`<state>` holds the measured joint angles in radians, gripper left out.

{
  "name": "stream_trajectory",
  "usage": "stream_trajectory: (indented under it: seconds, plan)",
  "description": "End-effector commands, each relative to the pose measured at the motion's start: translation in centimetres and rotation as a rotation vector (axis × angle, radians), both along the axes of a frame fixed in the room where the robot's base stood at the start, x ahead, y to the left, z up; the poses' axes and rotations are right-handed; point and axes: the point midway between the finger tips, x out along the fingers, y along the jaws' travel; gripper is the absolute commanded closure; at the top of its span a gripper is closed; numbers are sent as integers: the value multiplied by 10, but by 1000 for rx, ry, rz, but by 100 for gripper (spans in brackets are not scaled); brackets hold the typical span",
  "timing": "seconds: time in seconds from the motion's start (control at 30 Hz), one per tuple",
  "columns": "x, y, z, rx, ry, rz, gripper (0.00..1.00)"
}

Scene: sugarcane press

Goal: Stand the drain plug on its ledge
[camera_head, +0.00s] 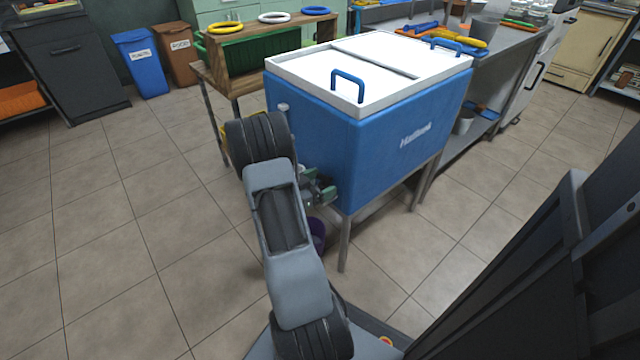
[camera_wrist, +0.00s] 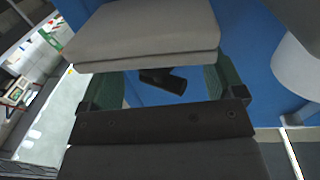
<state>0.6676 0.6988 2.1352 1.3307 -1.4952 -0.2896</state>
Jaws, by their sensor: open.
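My gripper (camera_head: 318,192) is at the lower left side of the blue chest (camera_head: 400,140), partly hidden behind my arm in the head view. In the wrist view its green fingers (camera_wrist: 165,88) are spread apart. A small black part (camera_wrist: 163,80), probably the drain plug, shows in the gap between them against the blue wall. It appears clear of both fingers, but I cannot tell its depth. A grey slab (camera_wrist: 145,35) covers the fingertips from above in the wrist view. I cannot tell whether this slab is the ledge.
The chest has a white lid (camera_head: 395,60) with blue handles and stands on metal legs. A purple bucket (camera_head: 317,235) is on the floor below. A wooden rack (camera_head: 285,30) with rings stands behind. Open tiled floor (camera_head: 120,220) lies to the left.

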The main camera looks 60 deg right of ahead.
Motion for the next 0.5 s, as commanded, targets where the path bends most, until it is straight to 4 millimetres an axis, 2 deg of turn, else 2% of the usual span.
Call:
stream_trajectory:
  seconds: [0.07,0.17,0.5]
  plan:
    - [0,0,7,0,-1,0,12]
    - [7,12,5,0,1,5,12]
    - [32,72,6,1,3,5,12]
